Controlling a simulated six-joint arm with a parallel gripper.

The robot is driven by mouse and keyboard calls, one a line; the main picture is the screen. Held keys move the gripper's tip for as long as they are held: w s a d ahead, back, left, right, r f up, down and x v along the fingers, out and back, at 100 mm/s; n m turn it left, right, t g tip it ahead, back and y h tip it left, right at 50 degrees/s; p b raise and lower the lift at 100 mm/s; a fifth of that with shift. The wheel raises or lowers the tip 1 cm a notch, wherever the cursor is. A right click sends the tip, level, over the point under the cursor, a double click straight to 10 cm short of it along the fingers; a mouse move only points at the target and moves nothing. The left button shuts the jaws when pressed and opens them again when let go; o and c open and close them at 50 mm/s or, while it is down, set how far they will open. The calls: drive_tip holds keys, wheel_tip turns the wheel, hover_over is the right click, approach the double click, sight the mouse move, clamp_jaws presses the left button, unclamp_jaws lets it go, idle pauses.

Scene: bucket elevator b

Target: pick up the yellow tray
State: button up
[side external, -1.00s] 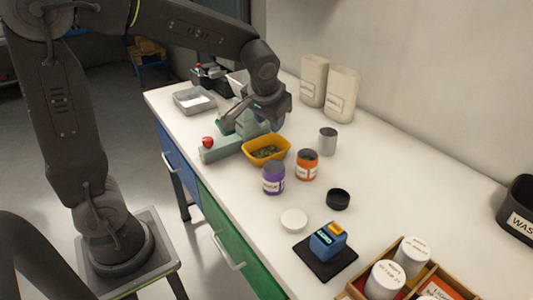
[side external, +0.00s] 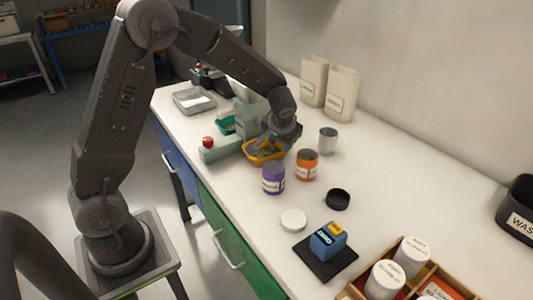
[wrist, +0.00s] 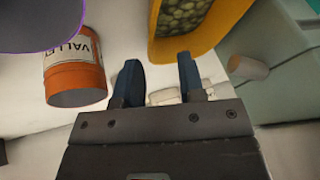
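The yellow tray (side external: 257,158) holds green pellets and stands on the bench beside the pale green machine (side external: 222,148). It also shows at the top of the wrist view (wrist: 172,51), right of centre. My gripper (side external: 270,142) is over the tray in the side view and hides part of it. In the wrist view my gripper (wrist: 157,66) has its two dark blue fingers apart with nothing held between them. The right fingertip is close to the tray's near wall; I cannot tell whether it touches.
An orange jar (side external: 307,170) and a purple jar (side external: 273,184) stand just in front of the tray. A grey cup (side external: 327,141) is to its right. The machine's green body (wrist: 285,95) is close on the right in the wrist view.

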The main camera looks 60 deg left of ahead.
sight(268, 151)
drive_tip(key=x, duration=0.4)
drive_tip(key=shift+w+d+f, duration=0.2)
drive_tip(key=shift+w+f, duration=0.1)
drive_tip(key=shift+f, duration=0.1)
drive_tip(key=shift+c, duration=0.3)
clamp_jaws()
